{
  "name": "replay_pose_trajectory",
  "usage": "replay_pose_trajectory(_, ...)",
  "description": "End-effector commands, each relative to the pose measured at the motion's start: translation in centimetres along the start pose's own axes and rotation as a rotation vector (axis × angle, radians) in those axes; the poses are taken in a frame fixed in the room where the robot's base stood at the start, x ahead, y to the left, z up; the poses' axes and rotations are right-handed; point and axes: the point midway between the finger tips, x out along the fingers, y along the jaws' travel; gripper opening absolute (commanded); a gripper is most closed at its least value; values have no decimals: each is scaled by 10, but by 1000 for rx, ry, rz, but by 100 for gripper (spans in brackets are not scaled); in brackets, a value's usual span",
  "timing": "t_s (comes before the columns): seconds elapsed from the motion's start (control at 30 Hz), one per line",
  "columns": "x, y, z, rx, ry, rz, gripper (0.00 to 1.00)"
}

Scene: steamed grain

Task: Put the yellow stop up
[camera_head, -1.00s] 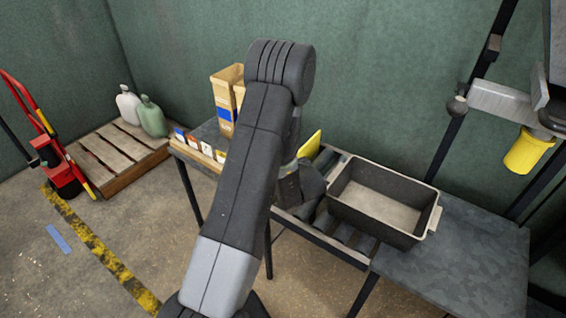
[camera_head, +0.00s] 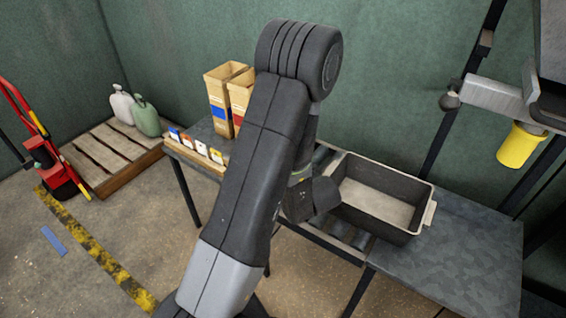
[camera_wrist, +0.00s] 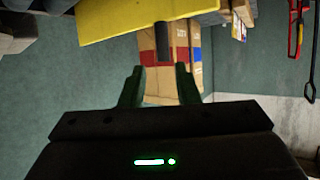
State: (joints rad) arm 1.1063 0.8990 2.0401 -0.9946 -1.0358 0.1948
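The yellow stop (camera_wrist: 145,18) is a flat yellow plate across the top of the wrist view, with a short dark stem (camera_wrist: 165,42). My gripper (camera_wrist: 159,72) is open there. Its two fingers stand apart on either side of the stem's line, and the stem's end shows near the fingertips. I cannot tell whether they touch. Nothing is held between the fingers. In the head view my arm hides the stop, and my gripper is mostly hidden near the left end of the dark bin.
A dark open bin (camera_head: 412,222) stands on the roller table beside my arm. Tall cardboard boxes (camera_head: 218,100) and small cards (camera_head: 195,146) are behind. A yellow cup (camera_head: 519,146) hangs under a machine at right. A pallet (camera_head: 98,160) with jugs stands at left.

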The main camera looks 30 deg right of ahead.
Motion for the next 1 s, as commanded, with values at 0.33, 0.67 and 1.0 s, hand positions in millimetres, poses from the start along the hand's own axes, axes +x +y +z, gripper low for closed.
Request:
replay_pose_trajectory(0.33, -41, 1, 0, 0, 1, 2, 29)
replay_pose_trajectory(0.67, -43, 0, 0, -1, 1, 0, 29)
replay_pose_trajectory(1.0, -21, 0, 0, -2, 1, -3, 29)
